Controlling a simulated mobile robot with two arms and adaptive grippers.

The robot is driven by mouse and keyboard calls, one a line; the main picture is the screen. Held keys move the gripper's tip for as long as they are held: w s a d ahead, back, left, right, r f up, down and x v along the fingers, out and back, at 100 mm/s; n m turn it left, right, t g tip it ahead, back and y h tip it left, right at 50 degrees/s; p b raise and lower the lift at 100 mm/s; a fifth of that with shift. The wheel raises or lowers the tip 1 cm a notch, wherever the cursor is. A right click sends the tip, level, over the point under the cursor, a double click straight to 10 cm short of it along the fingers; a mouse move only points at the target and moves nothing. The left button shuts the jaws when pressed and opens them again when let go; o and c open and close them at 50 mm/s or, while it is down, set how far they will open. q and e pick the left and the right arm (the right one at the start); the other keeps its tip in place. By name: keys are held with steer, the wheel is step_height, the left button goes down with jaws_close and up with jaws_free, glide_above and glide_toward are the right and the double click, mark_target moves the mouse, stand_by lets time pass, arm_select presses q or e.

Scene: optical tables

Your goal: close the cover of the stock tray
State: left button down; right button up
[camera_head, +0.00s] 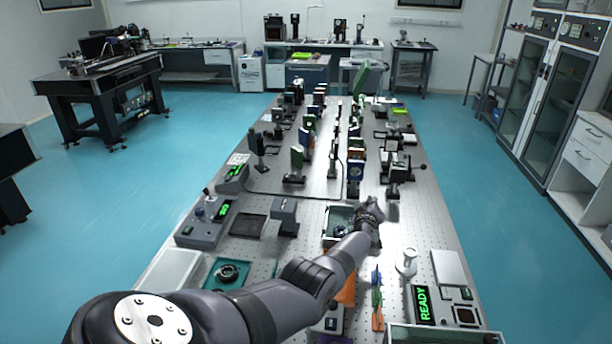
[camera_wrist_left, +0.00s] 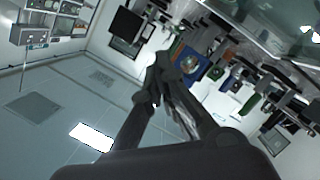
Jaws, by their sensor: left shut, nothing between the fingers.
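An open box-like tray (camera_head: 338,212) with pale walls and a dark part inside stands on the optical table, and I take it for the stock tray. My left arm crosses its right and front side and hides part of it. I cannot make out its cover clearly. My left gripper (camera_head: 372,208) is at the tray's right side, above the table, with its fingers together and nothing between them. The gripper also shows in the left wrist view (camera_wrist_left: 160,72), its fingertips close together. I cannot tell whether it touches the tray or cover. My right gripper is not in view.
Behind the gripper stand several rows of optical mounts (camera_head: 355,172). To the left are a grey control box (camera_head: 205,222) and a teal tray (camera_head: 226,273). At front right are a READY display (camera_head: 424,305) and another pale-rimmed box (camera_head: 440,328).

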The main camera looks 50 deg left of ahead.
arm_select(q)
steer(key=f+b, duration=0.1)
steer(key=d+f+b, duration=0.1)
steer(key=w+f+b, duration=0.1)
steer(key=f, duration=0.1)
steer(key=shift+d+f, duration=0.1)
steer(key=shift+d, duration=0.1)
steer(key=shift+w+d+f+b, duration=0.15)
steer(key=shift+f+b, duration=0.25)
steer(key=shift+b, duration=0.15)
steer(key=shift+w+d+f, duration=0.1)
steer(key=shift+f, duration=0.1)
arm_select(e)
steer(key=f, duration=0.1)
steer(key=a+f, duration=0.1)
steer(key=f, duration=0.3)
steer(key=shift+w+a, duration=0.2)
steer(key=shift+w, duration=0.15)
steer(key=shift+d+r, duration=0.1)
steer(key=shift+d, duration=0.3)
arm_select(q)
steer(key=shift+r, duration=0.1)
